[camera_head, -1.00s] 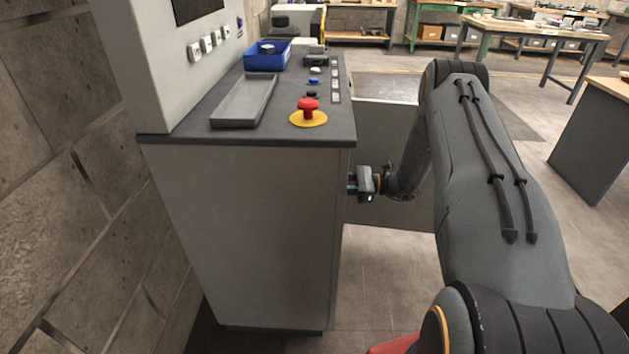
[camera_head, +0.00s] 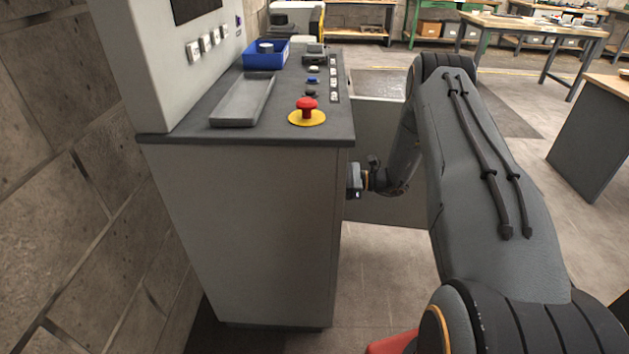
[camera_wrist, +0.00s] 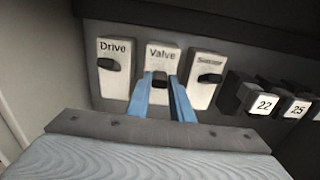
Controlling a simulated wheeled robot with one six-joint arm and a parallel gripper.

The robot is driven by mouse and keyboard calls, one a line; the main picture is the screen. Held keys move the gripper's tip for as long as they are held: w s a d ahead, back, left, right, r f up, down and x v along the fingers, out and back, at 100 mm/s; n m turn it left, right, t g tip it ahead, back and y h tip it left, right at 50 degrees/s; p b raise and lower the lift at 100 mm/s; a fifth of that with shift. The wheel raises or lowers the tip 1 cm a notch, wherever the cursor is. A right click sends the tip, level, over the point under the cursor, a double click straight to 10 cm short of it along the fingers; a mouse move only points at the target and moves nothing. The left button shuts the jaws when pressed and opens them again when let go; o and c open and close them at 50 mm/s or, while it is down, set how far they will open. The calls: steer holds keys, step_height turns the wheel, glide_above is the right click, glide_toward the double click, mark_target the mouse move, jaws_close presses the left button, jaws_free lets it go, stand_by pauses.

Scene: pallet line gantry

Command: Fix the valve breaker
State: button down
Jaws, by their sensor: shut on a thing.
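The valve breaker (camera_wrist: 163,54) is the middle of three white labelled breakers on a dark panel in the wrist view. My gripper (camera_wrist: 160,86) has its two blue fingers on either side of the dark Valve toggle (camera_wrist: 160,76), shut on it. The fingers partly cover the toggle, so its exact position is hard to read. In the head view my gripper (camera_head: 354,180) is at the right side of the grey cabinet (camera_head: 245,225), with its fingertips hidden behind the cabinet edge.
The Drive breaker (camera_wrist: 108,65) is left of Valve, and a third breaker (camera_wrist: 207,78) with a blurred label is right. Numbered dark blocks (camera_wrist: 262,102) stick out further right. On the cabinet top are a red emergency button (camera_head: 307,108), a grey tray (camera_head: 243,100) and a blue bin (camera_head: 266,54).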

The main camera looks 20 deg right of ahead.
steer(key=r+h+p, duration=0.1)
steer(key=r+g+h+p, duration=0.1)
steer(key=h+p, duration=0.1)
steer(key=shift+w+a+r+h, duration=0.1)
steer(key=shift+a+h, duration=0.2)
steer(key=c, duration=1.6)
jaws_free()
steer(key=shift+o, duration=0.2)
steer(key=b+v, duration=0.1)
steer(key=v, duration=0.6)
steer(key=shift+d+r, duration=0.2)
steer(key=shift+d, duration=0.15)
